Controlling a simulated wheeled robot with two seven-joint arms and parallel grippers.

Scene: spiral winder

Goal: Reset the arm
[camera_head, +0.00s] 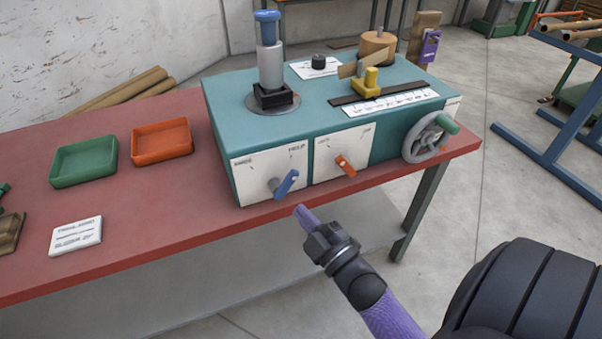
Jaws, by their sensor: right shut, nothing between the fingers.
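My right arm reaches in from the lower right. My right gripper (305,215) is shut and empty, its purple fingers pointing up and left. It appears in front of the table's front edge, just below the machine's blue lever (286,183), with a gap between them in the picture. The teal winder machine (225,108) stands on the red table (190,210). Its front also has an orange lever (345,165) on a white panel and a grey handwheel (427,140) with a green knob. My left gripper is out of view.
On the machine are a blue-topped post (268,50), a yellow slider (366,84) on a scale and a tan roll (376,46). A green tray (84,161), an orange tray (161,141) and a white label block (75,236) sit at left. Floor before the table is clear.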

